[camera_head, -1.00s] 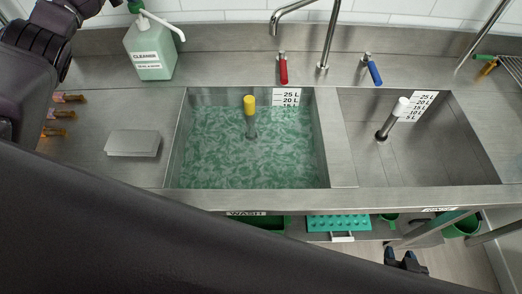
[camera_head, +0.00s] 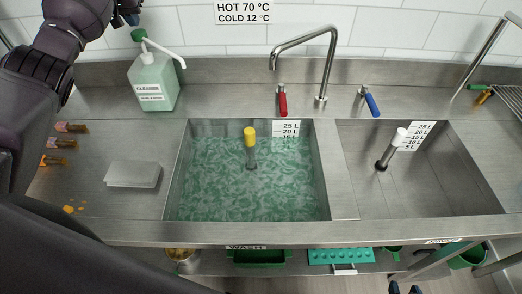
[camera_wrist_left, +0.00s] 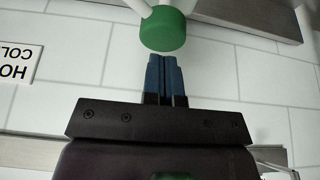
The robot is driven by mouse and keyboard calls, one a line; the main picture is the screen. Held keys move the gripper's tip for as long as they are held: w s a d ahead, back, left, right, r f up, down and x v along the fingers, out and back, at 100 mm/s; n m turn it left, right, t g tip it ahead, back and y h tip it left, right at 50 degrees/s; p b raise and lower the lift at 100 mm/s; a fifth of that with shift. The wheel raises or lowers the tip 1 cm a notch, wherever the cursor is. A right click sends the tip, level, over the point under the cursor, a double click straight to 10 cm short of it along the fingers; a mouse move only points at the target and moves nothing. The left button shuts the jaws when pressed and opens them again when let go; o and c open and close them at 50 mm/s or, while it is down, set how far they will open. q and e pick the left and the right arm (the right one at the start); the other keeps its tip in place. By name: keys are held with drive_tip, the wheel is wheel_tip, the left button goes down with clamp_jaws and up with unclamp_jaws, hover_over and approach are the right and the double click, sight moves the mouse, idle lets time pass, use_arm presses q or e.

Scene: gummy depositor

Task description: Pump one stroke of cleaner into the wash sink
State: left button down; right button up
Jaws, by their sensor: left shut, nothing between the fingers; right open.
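The cleaner bottle (camera_head: 152,82) is pale green with a green pump cap (camera_head: 139,35) and a white spout, standing upright behind the left counter, its spout pointing right. The wash sink (camera_head: 325,190) holds green-tinted water and a yellow-topped standpipe (camera_head: 250,140). My left gripper (camera_head: 132,18) is just above the pump cap. In the left wrist view its blue fingers (camera_wrist_left: 166,62) are shut with nothing between them, their tips close to the green cap (camera_wrist_left: 163,28); I cannot tell whether they touch. My right gripper (camera_head: 404,289) is only partly visible at the bottom edge, empty.
A second, empty sink (camera_head: 450,185) with a white-topped standpipe is on the right. The faucet (camera_head: 330,70), red lever (camera_head: 282,101) and blue lever (camera_head: 370,102) stand behind the sinks. A grey block (camera_head: 133,174) and several small orange-brown items lie on the left counter.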

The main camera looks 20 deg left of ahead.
idle(0.5)
use_arm(q)
wheel_tip(320, 180, up, 6)
idle(0.7)
idle(0.4)
